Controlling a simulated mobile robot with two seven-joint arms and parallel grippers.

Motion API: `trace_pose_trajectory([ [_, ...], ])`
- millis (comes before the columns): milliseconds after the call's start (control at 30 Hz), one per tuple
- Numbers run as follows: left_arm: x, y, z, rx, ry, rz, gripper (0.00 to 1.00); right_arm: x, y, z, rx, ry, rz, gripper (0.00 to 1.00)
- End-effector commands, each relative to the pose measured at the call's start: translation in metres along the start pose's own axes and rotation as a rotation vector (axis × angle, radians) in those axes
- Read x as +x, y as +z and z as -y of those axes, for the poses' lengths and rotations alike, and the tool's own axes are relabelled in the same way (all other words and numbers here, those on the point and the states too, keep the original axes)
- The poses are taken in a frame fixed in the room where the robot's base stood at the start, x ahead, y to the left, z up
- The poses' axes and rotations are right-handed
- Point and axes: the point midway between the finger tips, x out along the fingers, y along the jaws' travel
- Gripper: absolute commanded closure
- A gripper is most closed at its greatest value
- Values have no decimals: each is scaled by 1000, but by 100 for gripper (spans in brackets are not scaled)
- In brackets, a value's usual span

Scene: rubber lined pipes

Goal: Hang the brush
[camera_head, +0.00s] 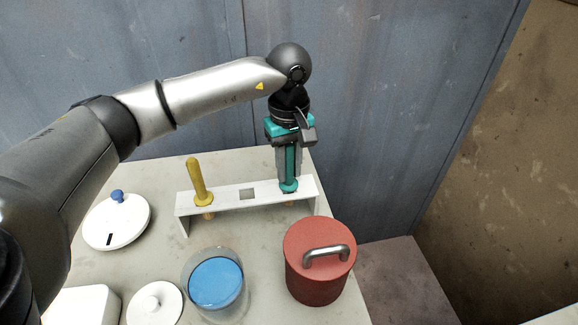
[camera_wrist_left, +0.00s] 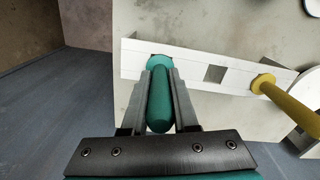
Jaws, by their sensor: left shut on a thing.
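A teal-handled brush (camera_head: 290,168) stands upright at the right end of the white rack (camera_head: 225,200). My left gripper (camera_head: 289,176) points down and is shut on its handle; the handle also shows between the two fingers in the left wrist view (camera_wrist_left: 160,105). The teal collar sits at the rack's top plate, and a small tan part shows below the plate there. Whether the collar rests fully on the plate, I cannot tell. A yellow-handled brush (camera_head: 197,180) stands in the rack's left end, slightly tilted. A square opening (camera_head: 247,194) in the rack's middle is empty.
A red lidded pot (camera_head: 318,272) stands at front right of the rack. A glass with blue contents (camera_head: 217,283) stands in front. White lids (camera_head: 117,222) and a white box (camera_head: 82,306) are at left. A blue-grey wall (camera_head: 380,90) rises behind the table.

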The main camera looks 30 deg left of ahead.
Motion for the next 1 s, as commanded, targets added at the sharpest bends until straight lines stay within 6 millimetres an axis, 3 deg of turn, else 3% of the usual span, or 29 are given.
trace_pose_trajectory([
  [33,0,0,0,0,0,0,100,0,0,0,0,0,-1,50],
  [67,0,0,0,0,0,0,69,0,0,0,0,-1,-1,50],
  [333,0,0,0,0,0,0,39,0,-1,5,3,-7,-1,50],
  [667,-4,0,0,0,1,-1,38,-1,-2,8,4,-10,-1,50],
  [833,-28,-1,-1,0,3,-3,38,-5,-1,8,3,-11,1,50],
  [1000,-69,-1,-1,0,5,-4,38,-12,2,10,1,-14,8,50],
])
